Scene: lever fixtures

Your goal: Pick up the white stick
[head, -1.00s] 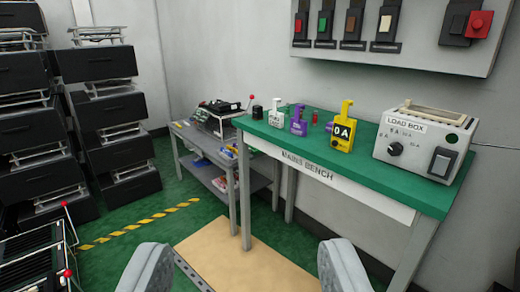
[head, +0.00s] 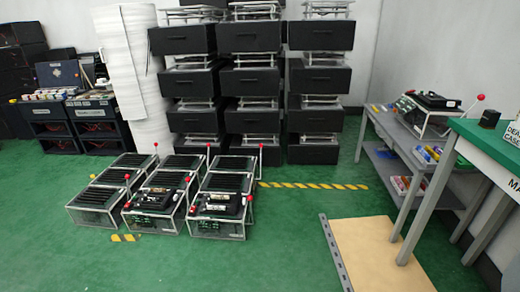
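Several lever fixtures stand on the green floor, black-topped in clear frames with red-ball levers. A small pale strip (head: 217,208) lies on the front right fixture (head: 218,226), and another pale strip (head: 157,190) lies on the front middle fixture (head: 150,220). They are too small to tell whether either is the white stick. Another fixture with a red-ball lever (head: 428,108) sits on the grey table at the right. My gripper is out of view.
A grey table (head: 400,142) with a lower shelf and the green bench (head: 488,140) stand at the right. A tan board (head: 378,255) lies on the floor. Black drawer stacks (head: 318,72) and a white roll (head: 130,80) stand behind. Open floor (head: 270,250) lies in front.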

